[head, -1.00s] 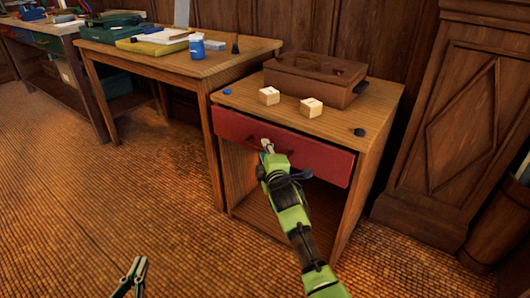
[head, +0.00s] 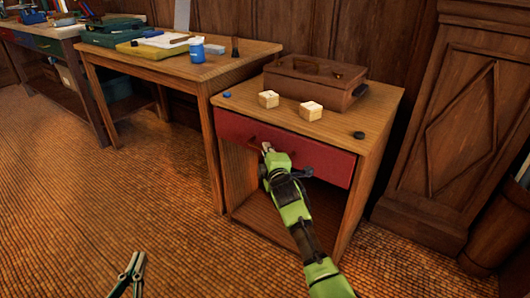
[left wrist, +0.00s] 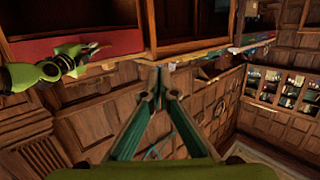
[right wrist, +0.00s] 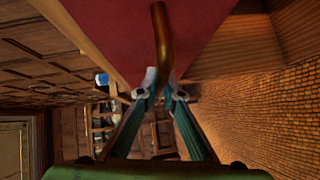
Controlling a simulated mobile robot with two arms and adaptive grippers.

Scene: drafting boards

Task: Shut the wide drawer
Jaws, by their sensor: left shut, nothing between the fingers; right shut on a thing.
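The wide drawer has a red front (head: 325,160) under the top of the small wooden cabinet at the right. Its front looks close to flush with the cabinet; any small gap is hard to tell. The red front also fills the top of the right wrist view (right wrist: 195,30). My right gripper (head: 267,149) is at the drawer front, shut on its curved brass handle (right wrist: 161,35). My left gripper (head: 136,262) is shut and empty, low over the floor, well away from the drawer. Its closed fingertips show in the left wrist view (left wrist: 159,75).
On the cabinet top (head: 245,98) are a brown toolbox (head: 310,88), two pale wooden blocks (head: 311,111), a blue disc and a black disc (head: 359,135). A wooden table (head: 150,65) stands to the left. The floor in front is clear.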

